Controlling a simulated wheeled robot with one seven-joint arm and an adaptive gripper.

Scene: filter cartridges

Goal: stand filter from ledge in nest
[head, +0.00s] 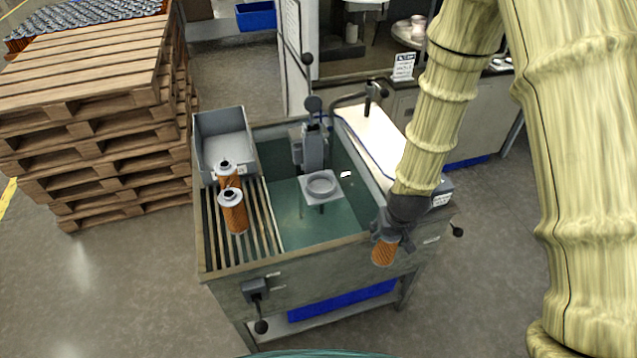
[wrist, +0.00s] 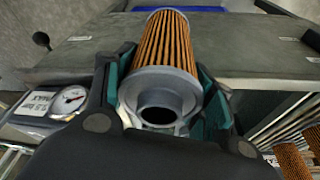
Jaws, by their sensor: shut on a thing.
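My gripper (head: 398,236) is shut on an orange pleated filter (head: 384,253) with grey end caps, at the right front edge of the tub. In the wrist view the filter (wrist: 169,58) lies between the two fingers (wrist: 165,100), its grey end cap with a round opening toward the camera. In the head view it hangs tilted, its orange end lowest. The nest, a grey square block with a round ring (head: 321,184), stands in the middle of the tub and looks empty. It is apart from the held filter, to its left and farther back.
Two more orange filters (head: 234,215) (head: 229,178) stand on the slatted rack (head: 262,243) at the tub's left. A grey bin (head: 224,137) sits behind them. A grey column (head: 313,150) rises behind the nest. A lever (head: 261,325) juts from the front wall.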

